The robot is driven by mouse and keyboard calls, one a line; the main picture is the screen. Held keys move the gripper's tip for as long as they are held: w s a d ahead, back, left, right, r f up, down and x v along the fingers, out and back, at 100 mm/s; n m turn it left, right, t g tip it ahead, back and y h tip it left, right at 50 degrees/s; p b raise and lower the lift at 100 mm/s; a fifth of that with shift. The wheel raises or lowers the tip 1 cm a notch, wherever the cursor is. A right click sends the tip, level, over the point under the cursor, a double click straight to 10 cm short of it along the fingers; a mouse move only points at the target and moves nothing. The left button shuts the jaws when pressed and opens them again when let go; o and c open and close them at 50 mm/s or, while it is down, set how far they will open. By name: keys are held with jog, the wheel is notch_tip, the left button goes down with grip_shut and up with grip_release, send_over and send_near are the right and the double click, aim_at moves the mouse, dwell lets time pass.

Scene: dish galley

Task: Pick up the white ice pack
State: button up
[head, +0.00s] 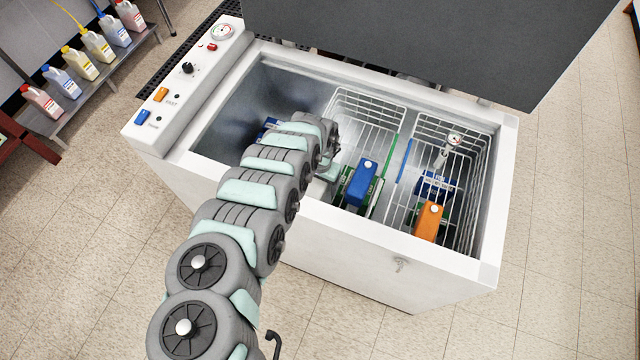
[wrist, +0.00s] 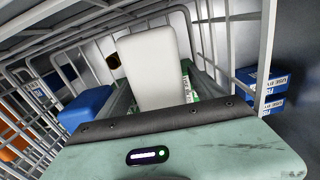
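The white ice pack (wrist: 158,65) fills the middle of the wrist view, a pale block with rounded corners. It is directly in front of my gripper (wrist: 162,97), and grey-green finger-like strips show along its left and right sides. Whether they touch or squeeze it is hard to tell. In the head view my gripper (head: 328,170) is down inside the open chest freezer, at the left edge of the middle wire basket (head: 370,100). My arm hides the white ice pack there.
A blue pack (head: 362,181) stands close by in the same basket and shows at left in the wrist view (wrist: 86,107). The right basket (head: 455,122) holds an orange pack (head: 429,220) and a blue box (head: 436,184). Wire bars and the freezer's front rim (head: 350,238) surround my gripper.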

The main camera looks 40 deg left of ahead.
grip_shut()
dwell(0.7)
